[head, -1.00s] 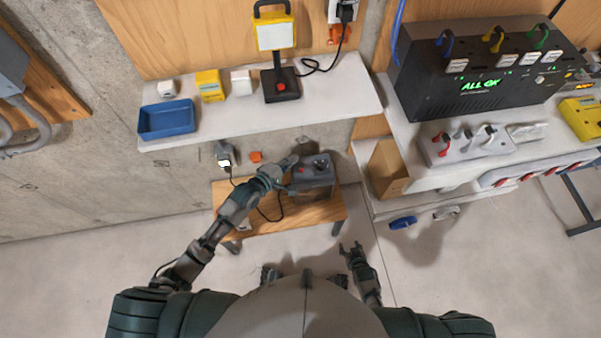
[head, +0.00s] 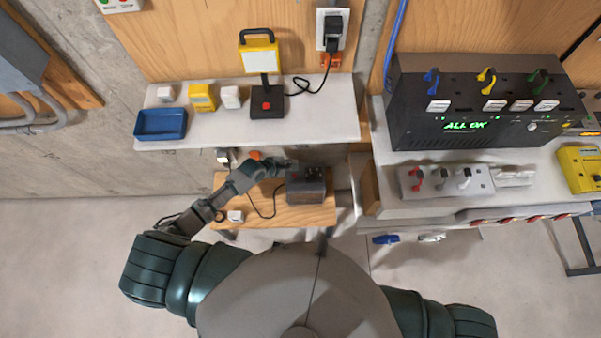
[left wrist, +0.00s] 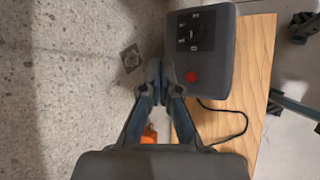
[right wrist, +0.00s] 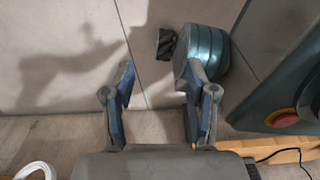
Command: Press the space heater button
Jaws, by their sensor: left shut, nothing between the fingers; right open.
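The space heater, a dark grey box (head: 306,187), sits on the low wooden bench below the shelf. In the left wrist view the heater (left wrist: 222,60) shows a round red button (left wrist: 192,76) and a dark dial (left wrist: 190,32). My left gripper (head: 285,166) is at the heater's left side. In its wrist view the left gripper (left wrist: 160,78) is shut and empty, with its fingertips left of the red button; I cannot tell whether they touch the heater. My right gripper (right wrist: 158,82) is open and empty, away from the heater, and outside the head view.
The wooden bench (head: 250,216) has a cable and a small white block (head: 235,216). Above it, a shelf (head: 335,122) holds a blue tray (head: 161,124) and a work lamp (head: 260,58). A counter with a black power unit (head: 480,102) stands right.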

